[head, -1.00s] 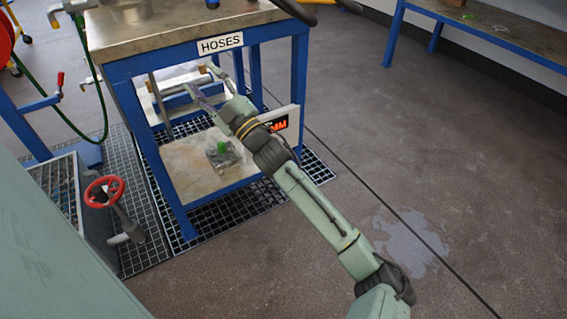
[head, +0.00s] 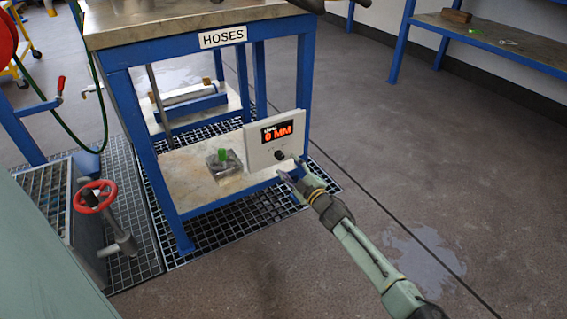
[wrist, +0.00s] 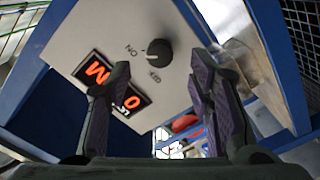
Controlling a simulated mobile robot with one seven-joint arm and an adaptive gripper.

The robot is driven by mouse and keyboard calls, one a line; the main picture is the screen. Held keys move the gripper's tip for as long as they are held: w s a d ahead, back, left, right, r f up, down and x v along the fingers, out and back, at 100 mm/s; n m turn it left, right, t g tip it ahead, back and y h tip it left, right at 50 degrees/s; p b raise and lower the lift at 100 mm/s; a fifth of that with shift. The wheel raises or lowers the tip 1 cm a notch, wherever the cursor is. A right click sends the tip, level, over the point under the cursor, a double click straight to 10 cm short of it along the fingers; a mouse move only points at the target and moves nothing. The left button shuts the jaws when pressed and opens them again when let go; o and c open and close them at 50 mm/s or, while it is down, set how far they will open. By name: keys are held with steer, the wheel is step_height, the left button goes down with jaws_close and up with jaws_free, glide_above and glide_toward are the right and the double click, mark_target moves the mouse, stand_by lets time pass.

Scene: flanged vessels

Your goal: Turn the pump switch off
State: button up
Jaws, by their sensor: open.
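The pump switch is a black knob (wrist: 159,51) on a white panel (wrist: 95,35) with "ON" and "OFF" printed beside it. In the head view the knob (head: 280,155) sits below a red display (head: 277,132) reading "0 MM", on the panel's front. In the wrist view the knob's white mark seems to lie on its left side, between the two labels; I cannot tell which one it points to. My gripper (head: 290,174) is open, just below and right of the knob. In the wrist view the fingers (wrist: 158,88) are apart, with the knob ahead of them, seemingly untouched.
The panel stands on the lower shelf of a blue bench (head: 187,48) labelled HOSES. A small clear item with a green top (head: 223,160) lies on that shelf. A red valve wheel (head: 95,196) is at left. The floor to the right is open, with a wet patch (head: 425,255).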

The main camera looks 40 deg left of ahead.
mark_target(282, 157)
steer(key=shift+b+x, duration=0.55)
steer(key=shift+x, duration=1.95)
steer(key=shift+c, duration=0.5)
jaws_close()
